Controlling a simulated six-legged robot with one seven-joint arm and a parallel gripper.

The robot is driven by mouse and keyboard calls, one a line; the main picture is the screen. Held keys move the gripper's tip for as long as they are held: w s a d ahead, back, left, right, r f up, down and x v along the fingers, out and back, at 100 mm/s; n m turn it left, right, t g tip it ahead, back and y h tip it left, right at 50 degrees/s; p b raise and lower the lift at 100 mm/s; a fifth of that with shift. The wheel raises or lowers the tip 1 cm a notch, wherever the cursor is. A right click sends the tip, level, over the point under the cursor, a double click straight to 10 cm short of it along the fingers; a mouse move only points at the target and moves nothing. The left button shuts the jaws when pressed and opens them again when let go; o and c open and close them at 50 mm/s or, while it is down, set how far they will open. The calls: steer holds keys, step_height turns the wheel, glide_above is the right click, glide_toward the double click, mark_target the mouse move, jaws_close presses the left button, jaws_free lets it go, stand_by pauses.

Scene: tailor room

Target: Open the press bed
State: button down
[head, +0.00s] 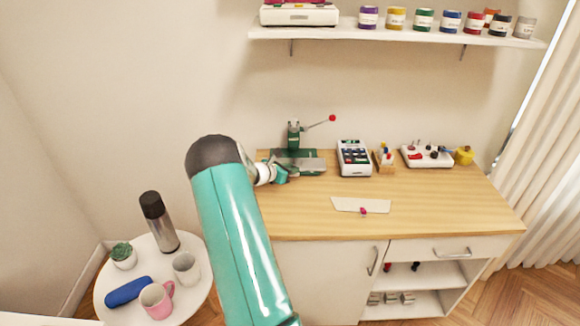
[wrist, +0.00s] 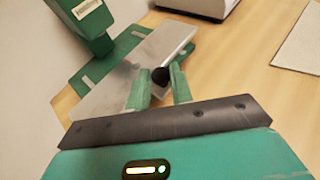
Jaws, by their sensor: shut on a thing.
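The green press with its red-knobbed lever stands at the back left of the wooden table in the head view; its green upper part (head: 294,135) is upright. Its flat grey bed (head: 312,164) lies in front, and the bed also shows in the wrist view (wrist: 108,94). My gripper (wrist: 160,82) is shut on a small black knob (wrist: 160,75) at the bed's near edge. In the head view my gripper (head: 282,175) is at the bed's left side, partly hidden by my arm.
A white keypad device (head: 354,158) stands right of the press. A cream sheet (head: 347,205) lies near the table's front. A white box with knobs (head: 427,156) and a yellow item (head: 464,155) are farther right. A shelf (head: 400,36) hangs above. The table's right front is clear.

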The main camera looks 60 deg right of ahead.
steer(key=shift+s+a, duration=0.15)
steer(key=shift+a, duration=0.3)
steer(key=c, duration=1.3)
jaws_free()
steer(key=shift+d, duration=0.1)
steer(key=shift+o, duration=0.2)
steer(key=v, duration=1.3)
steer(key=shift+a+r, duration=0.25)
steer(key=shift+a, duration=0.05)
steer(key=shift+a, duration=0.1)
